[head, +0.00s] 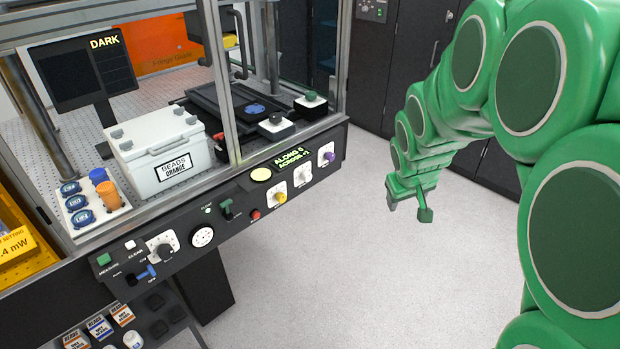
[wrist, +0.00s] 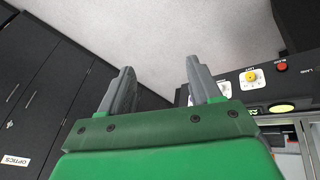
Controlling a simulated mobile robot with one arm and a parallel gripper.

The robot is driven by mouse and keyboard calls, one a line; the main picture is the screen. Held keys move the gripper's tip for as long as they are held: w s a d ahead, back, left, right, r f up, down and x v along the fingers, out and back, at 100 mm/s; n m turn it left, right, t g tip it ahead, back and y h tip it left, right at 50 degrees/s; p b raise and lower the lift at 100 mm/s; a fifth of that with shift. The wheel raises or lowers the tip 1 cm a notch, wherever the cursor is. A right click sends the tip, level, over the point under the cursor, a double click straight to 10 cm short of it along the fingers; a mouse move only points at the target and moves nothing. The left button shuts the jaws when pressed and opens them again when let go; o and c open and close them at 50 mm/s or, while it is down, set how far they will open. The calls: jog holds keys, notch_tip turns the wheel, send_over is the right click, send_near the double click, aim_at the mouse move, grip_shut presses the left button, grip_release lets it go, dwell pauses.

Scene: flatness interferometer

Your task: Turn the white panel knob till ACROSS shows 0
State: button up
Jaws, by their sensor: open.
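The white knob (head: 303,175) sits on a pale plate on the dark front panel, between a yellow knob (head: 280,197) and a purple knob (head: 327,156). The small display (head: 292,157) above them shows ALONG and ACROSS lines in yellow-green. ACROSS seems to read +1; the ALONG figure is too small to be sure. My gripper (head: 409,208) is open and empty, in free air well to the right of the panel. In the wrist view its two fingers (wrist: 160,76) stand apart, and the yellow knob (wrist: 251,76) shows right of them. I cannot make out the white knob there.
Glass and metal posts (head: 222,85) rise above the panel. Dark cabinets (head: 390,70) stand behind. The floor between panel and arm is clear.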

aim_at(309, 178)
jog(key=w+a+f+n+t+y, duration=0.1)
jog(key=w+a+f+n+t, duration=0.15)
jog(key=w, duration=0.65)
jog(key=w+a+f+n+t+y, duration=0.15)
jog(key=w+f, duration=0.25)
jog(key=w, duration=0.4)
jog(key=w+a+f+n+t+y, duration=0.1)
jog(key=w+f+t, duration=0.15)
jog(key=w, duration=0.65)
jog(key=w+a+f+n+t+y, duration=0.1)
jog(key=w+a+f+n+y, duration=0.15)
jog(key=a+f+y, duration=0.35)
jog(key=w+a+f+n+t+y, duration=0.1)
jog(key=w+a+f+n+y, duration=0.1)
jog(key=a+f+n+y, duration=0.45)
jog(key=shift+w+a+f+m+h, duration=0.25)
jog(key=shift+w+a+f+m, duration=0.2)
jog(key=shift+w+a, duration=0.45)
jog(key=shift+w+a+f+m+h, duration=0.35)
jog(key=shift+w+a+m, duration=0.15)
jog(key=shift+w+a, duration=0.35)
jog(key=shift+w+a+f+m+h, duration=0.2)
jog(key=shift+w+a+f+m, duration=0.25)
jog(key=shift+w+a, duration=0.4)
jog(key=shift+r, duration=0.1)
jog(key=c, duration=1)
jog(key=shift+c, duration=0.2)
